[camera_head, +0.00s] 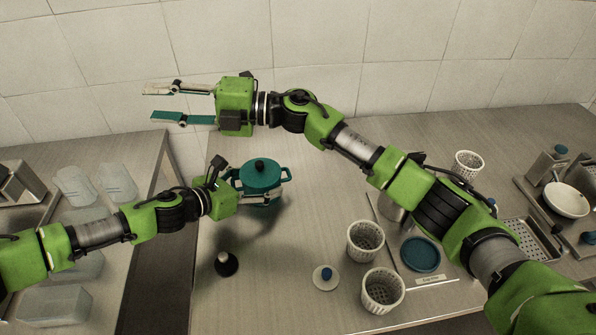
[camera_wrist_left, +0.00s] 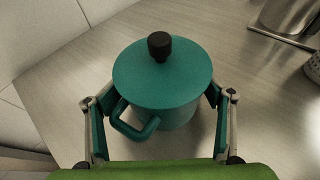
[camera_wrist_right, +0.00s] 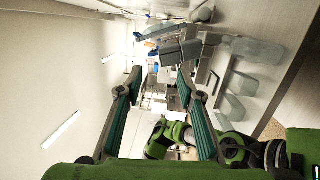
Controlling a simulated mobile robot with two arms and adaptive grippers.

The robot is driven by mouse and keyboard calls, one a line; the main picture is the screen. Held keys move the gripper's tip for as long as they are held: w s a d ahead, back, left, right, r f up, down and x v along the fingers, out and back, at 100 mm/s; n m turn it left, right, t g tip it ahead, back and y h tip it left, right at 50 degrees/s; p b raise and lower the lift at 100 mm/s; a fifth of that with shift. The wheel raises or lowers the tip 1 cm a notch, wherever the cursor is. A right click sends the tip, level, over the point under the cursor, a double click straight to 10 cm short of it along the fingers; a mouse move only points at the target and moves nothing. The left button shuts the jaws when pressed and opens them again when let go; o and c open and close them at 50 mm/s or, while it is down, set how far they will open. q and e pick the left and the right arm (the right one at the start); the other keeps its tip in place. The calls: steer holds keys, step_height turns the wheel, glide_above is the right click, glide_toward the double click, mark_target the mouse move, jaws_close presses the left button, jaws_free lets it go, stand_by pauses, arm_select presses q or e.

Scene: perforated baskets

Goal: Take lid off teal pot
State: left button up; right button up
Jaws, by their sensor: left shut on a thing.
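The teal pot (camera_head: 262,199) stands upright on the counter, with a side handle on each side. Its teal lid (camera_head: 260,172), with a black knob, sits on top. In the left wrist view, the lid (camera_wrist_left: 161,75) covers the pot (camera_wrist_left: 178,117), and one handle points toward my gripper. My left gripper (camera_head: 254,186) is shut on the pot's body below the lid, one finger on each side; the fingertip contacts are partly hidden. My right gripper (camera_head: 149,104) is open and empty, raised in the air to the left of the pot.
A black-knobbed object (camera_head: 227,264) and a white lid with a blue knob (camera_head: 326,278) lie in front. Perforated baskets (camera_head: 366,241) and a blue disc (camera_head: 421,254) stand to the right. Clear containers (camera_head: 55,306) are at left.

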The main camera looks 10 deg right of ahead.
arm_select(q)
steer(key=shift+f, duration=0.15)
arm_select(e)
steer(key=w+d+r+m+t, duration=0.3)
steer(key=d+m+t, duration=0.4)
steer(key=m, duration=0.1)
arm_select(q)
steer(key=shift+s, duration=0.1)
arm_select(e)
steer(key=m+t+h, duration=0.6)
steer(key=m+t, duration=0.1)
steer(key=m, duration=0.5)
glide_above(265, 172)
steer(key=w, duration=0.4)
step_height(265, 172, down, 4)
steer(key=s+d+f+m+g+h, duration=0.2)
steer(key=s+d+f+m+g, duration=0.15)
steer(key=s+f, duration=0.3)
steer(key=s+d+f+m+g+h, duration=0.2)
steer(key=s+d+f+m+g, duration=0.15)
steer(key=s+f, duration=0.35)
arm_select(q)
steer(key=shift+f, duration=0.1)
arm_select(e)
steer(key=shift+t, duration=0.3)
steer(key=x, duration=0.9)
steer(key=d+f+x, duration=0.1)
steer(key=x, duration=0.3)
steer(key=shift+w+a, duration=0.15)
steer(key=shift+w, duration=0.1)
